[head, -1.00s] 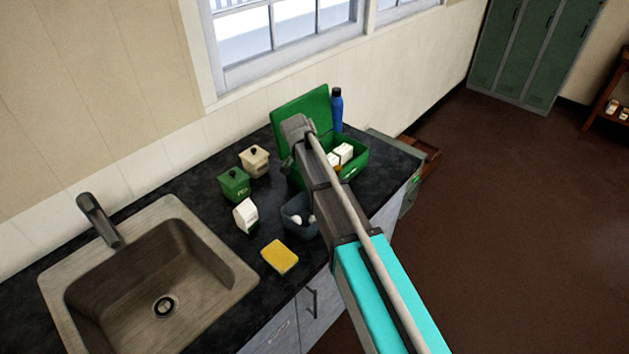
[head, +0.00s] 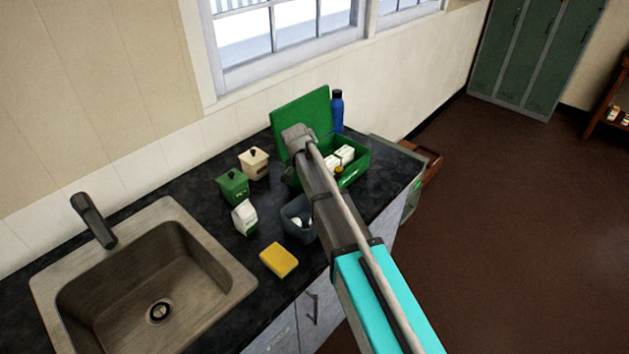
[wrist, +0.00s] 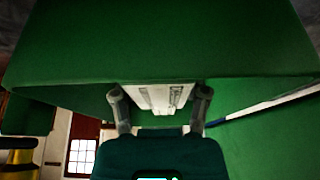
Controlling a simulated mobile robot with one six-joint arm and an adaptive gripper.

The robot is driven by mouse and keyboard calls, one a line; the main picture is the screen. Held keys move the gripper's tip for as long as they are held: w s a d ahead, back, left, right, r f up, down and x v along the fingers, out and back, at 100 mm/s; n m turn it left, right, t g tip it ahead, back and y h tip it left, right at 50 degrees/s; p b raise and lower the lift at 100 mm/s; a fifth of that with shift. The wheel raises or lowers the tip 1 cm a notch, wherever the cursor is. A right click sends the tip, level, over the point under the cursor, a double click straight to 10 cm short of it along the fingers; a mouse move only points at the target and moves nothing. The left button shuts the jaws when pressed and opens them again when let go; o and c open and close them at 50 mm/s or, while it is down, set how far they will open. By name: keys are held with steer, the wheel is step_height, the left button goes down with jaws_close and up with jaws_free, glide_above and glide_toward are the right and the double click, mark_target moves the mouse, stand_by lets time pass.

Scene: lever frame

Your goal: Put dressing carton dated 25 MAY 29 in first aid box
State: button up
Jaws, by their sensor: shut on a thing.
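The green first aid box (head: 352,176) stands open on the dark counter, its lid (head: 300,108) raised at the back. White cartons (head: 343,154) and an amber item (head: 339,171) are in it. My gripper (wrist: 161,94) is shut on a white carton (wrist: 160,99) with dark print, too small to read as a date. In the wrist view a large green surface (wrist: 160,45) lies close beyond the carton. In the head view my arm's end is over the box's left part, in front of the lid, and hides the fingers and held carton.
A blue bottle (head: 337,112) stands behind the box. Left are a cream canister (head: 254,163), a green canister (head: 233,186) and a white carton (head: 245,218). A grey bin (head: 297,232) with white items, a yellow sponge (head: 279,260) and a sink (head: 75,300) are nearer.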

steer(key=shift+f+b, duration=0.6)
steer(key=shift+f, duration=0.3)
steer(key=shift+f, duration=0.15)
steer(key=o, duration=1.1)
steer(key=shift+o, duration=0.2)
steer(key=p+v, duration=0.5)
steer(key=v, duration=0.1)
steer(key=shift+d, duration=0.1)
steer(key=p+v, duration=0.6)
